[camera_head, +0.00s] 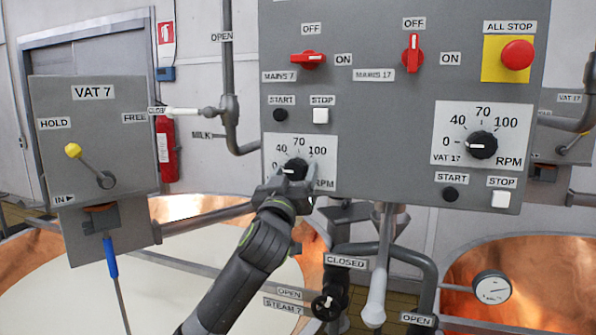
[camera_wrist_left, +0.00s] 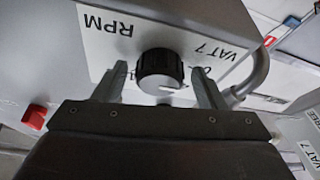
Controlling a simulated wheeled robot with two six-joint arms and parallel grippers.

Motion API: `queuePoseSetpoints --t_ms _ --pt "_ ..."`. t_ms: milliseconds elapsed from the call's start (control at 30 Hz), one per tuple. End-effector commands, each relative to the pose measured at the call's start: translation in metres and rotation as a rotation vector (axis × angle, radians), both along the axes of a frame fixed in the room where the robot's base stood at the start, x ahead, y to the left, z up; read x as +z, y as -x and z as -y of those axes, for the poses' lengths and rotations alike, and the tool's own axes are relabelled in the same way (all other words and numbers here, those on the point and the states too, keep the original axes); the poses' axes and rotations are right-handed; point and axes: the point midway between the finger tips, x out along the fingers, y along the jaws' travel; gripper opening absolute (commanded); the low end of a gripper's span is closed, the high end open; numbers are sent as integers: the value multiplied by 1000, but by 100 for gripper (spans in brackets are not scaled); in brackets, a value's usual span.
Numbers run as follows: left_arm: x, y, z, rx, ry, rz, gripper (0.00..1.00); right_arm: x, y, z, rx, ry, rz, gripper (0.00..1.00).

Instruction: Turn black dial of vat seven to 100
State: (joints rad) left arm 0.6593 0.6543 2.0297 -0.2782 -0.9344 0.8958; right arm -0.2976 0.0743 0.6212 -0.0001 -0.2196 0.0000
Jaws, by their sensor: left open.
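The black dial of vat seven (camera_head: 296,168) sits on a white RPM plate marked 0, 40, 70 and 100, low on the left of the grey control panel. My left gripper (camera_head: 288,184) is right in front of it and hides part of the plate. In the left wrist view the dial (camera_wrist_left: 160,66) stands between the two spread fingers of the left gripper (camera_wrist_left: 157,84), with gaps on both sides. The fingers are open and do not appear to touch it. A white mark shows on the dial; its exact setting is hard to read. My right gripper is out of view.
The panel (camera_head: 345,105) also carries red mains switches (camera_head: 308,59), a red all-stop button (camera_head: 517,55) and a similar vat 17 dial (camera_head: 482,145). Start and stop buttons sit just above the dial. Pipes and valves (camera_head: 328,305) stand below the panel.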

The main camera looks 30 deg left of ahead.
Motion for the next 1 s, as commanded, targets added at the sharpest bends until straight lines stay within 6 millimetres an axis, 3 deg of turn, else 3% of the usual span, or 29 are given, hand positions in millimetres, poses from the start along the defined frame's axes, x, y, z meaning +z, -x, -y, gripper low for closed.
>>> queuePoseSetpoints --t_ms 200,533,1000 --pt "0 0 0 0 0 0 63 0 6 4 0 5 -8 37" --pt "0 0 0 0 0 0 20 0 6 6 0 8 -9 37" --pt "1 0 -2 2 -117 -29 20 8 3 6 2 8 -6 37"
